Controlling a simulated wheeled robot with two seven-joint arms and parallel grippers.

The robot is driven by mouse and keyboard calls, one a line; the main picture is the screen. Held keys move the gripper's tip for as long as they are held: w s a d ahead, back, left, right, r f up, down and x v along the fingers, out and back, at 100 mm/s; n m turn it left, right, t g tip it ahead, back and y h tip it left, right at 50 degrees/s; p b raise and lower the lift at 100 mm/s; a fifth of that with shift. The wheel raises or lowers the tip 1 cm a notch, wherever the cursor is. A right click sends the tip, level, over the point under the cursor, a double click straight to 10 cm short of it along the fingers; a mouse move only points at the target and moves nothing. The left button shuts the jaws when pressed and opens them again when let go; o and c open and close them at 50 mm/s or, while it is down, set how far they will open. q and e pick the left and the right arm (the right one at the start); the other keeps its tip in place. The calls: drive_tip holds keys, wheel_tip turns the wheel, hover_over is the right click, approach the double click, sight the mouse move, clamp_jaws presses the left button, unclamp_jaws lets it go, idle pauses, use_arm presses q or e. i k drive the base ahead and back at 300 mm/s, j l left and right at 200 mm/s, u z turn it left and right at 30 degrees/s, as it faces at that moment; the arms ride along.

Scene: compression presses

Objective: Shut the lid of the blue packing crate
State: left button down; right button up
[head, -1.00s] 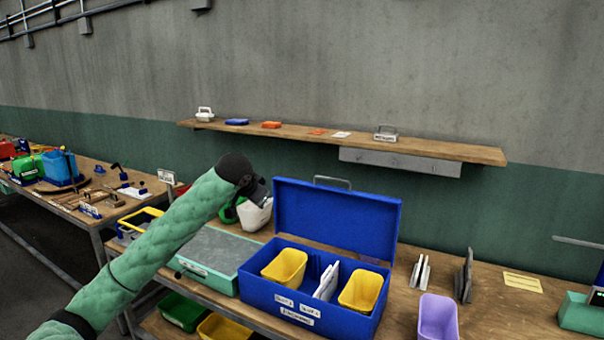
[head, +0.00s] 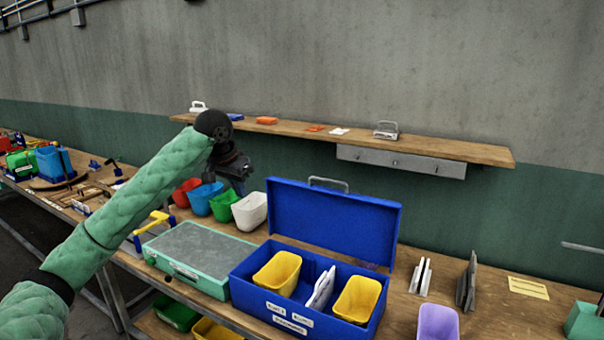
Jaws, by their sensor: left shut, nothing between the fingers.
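The blue packing crate (head: 240,290) stands on the wooden bench with its front towards me. Its blue lid (head: 332,222) stands upright at the back edge, open, with a metal handle (head: 328,183) on top. Inside the crate are two yellow bins (head: 277,272) and a white divided piece (head: 321,288) between them. My left gripper (head: 240,180) is shut and empty, pointing down in the air to the left of the lid, apart from it. My right gripper is not in view.
A teal case with a grey top (head: 200,250) sits left of the crate. Several coloured bins, including a white one (head: 250,211), stand behind it. A purple bin (head: 438,322) is at the right. A wooden shelf (head: 440,145) hangs above the bench.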

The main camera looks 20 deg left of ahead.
sight(364, 228)
drive_tip(key=i, duration=1.25)
